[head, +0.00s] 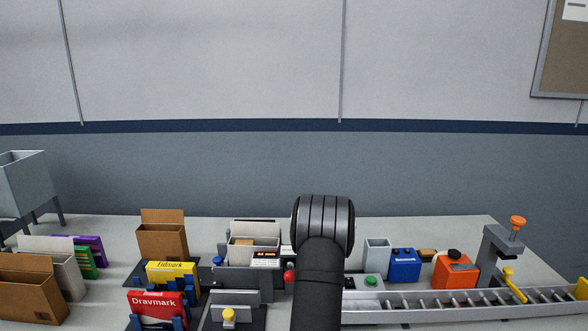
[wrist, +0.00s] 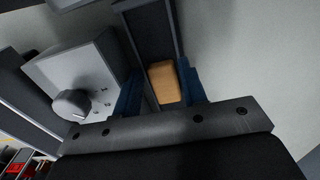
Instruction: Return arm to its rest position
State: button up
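My black arm (head: 322,235) stands in the middle of the head view, with a ribbed joint at its top. It hides the part of the table behind it, and my gripper does not show there. In the wrist view a dark grey bar with screws crosses the bottom.
A grey box with a knob (wrist: 78,103) is close by in the wrist view. On the table are a yellow box (head: 172,273), a red box (head: 158,308), an orange container (head: 455,270), a blue container (head: 404,265) and a roller conveyor (head: 450,304).

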jog(key=shift+r, duration=1.75)
jog(key=shift+f, duration=0.1)
